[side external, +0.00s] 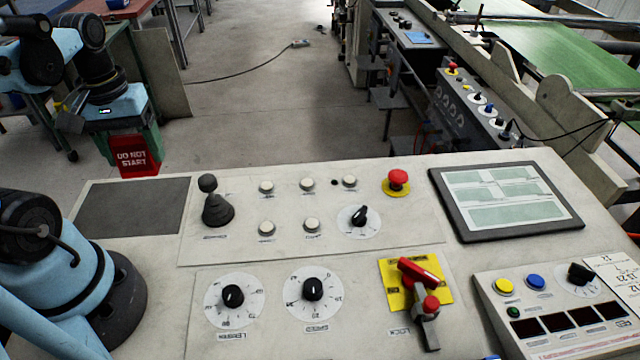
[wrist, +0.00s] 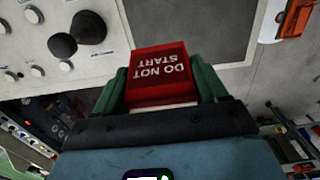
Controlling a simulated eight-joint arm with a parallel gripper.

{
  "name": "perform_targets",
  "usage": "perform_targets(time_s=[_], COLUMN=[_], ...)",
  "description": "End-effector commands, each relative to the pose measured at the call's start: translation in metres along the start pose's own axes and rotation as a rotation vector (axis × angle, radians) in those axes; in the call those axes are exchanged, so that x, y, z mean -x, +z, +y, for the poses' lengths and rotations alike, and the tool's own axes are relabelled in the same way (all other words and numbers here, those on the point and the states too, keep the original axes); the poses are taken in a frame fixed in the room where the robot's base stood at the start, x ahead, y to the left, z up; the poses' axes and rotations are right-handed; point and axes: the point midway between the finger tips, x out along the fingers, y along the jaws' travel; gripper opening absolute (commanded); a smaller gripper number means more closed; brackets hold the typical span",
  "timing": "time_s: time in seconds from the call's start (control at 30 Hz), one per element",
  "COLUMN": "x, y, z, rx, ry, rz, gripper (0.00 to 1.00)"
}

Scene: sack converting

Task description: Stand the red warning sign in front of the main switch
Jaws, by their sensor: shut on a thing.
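The red warning sign (side external: 134,157), lettered DO NOT START, is at the console's back left edge, near the dark grey panel. My gripper (side external: 130,138) is shut on it, with a green finger on each side. In the wrist view the sign (wrist: 158,75) sits between the fingers (wrist: 162,88), its lettering upside down. What looks like the main switch is a red lever (side external: 418,271) on a yellow plate (side external: 393,296) at the console's front right, well apart from the sign. I cannot tell whether the sign's bottom touches anything.
Between them stand a black joystick (side external: 215,205), several white buttons, two dials (side external: 313,289) and a red emergency stop (side external: 397,180). A tablet (side external: 505,199) and a button box (side external: 550,310) are at the right. The dark grey panel (side external: 135,207) is bare.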

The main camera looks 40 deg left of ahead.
Motion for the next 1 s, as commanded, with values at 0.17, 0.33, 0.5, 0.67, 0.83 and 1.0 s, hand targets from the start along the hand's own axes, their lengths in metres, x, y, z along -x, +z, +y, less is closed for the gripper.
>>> perform_targets(time_s=[0.17,0.33,0.5,0.67,0.83,1.0], x=[0.009,0.023,0.038,0.047,0.051,0.049], y=[-0.003,-0.014,-0.024,-0.018,0.004,0.045], z=[0.006,0.04,0.101,0.165,0.235,0.303], rx=[-0.028,-0.17,-0.392,-0.603,-0.826,-1.05], ry=[0.0,0.0,0.001,0.001,0.001,0.001], rz=[0.0,0.0,0.0,0.0,0.0,0.0], gripper=[0.41,0.41,0.41,0.41,0.41,0.41])
